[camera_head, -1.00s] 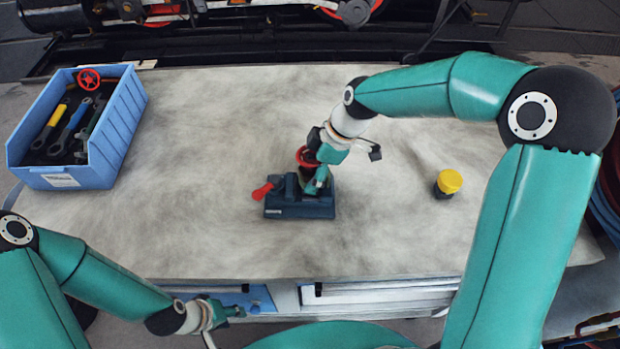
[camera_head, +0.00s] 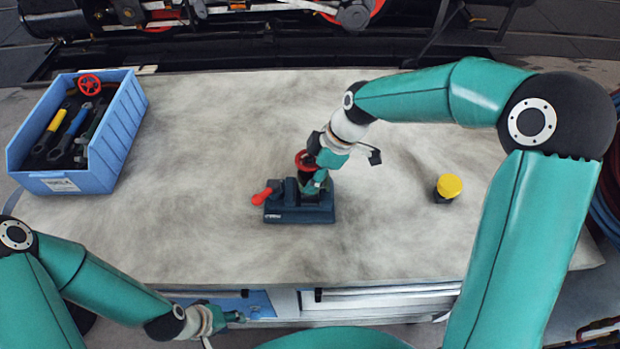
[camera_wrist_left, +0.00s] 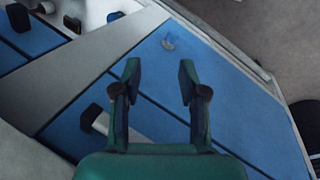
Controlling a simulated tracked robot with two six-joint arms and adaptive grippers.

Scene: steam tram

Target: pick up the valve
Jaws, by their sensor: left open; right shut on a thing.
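A valve with a red handwheel (camera_head: 303,160) is at the dark blue vise (camera_head: 300,211) in the middle of the table. My right gripper (camera_head: 314,184) is shut on the valve, just above the vise. The gripper hides most of the valve's body, and I cannot tell whether the vise jaws touch it. My left gripper (camera_head: 236,317) is low at the table's front edge, far from the valve. In the left wrist view its fingers (camera_wrist_left: 158,76) are apart and empty, above blue drawer fronts (camera_wrist_left: 235,110).
A blue bin (camera_head: 112,143) at the left holds several tools and a red handwheel (camera_head: 89,85). A yellow-capped dark object (camera_head: 448,187) stands to the right. The vise has a red handle (camera_head: 262,196). Most of the grey tabletop (camera_head: 200,120) is clear.

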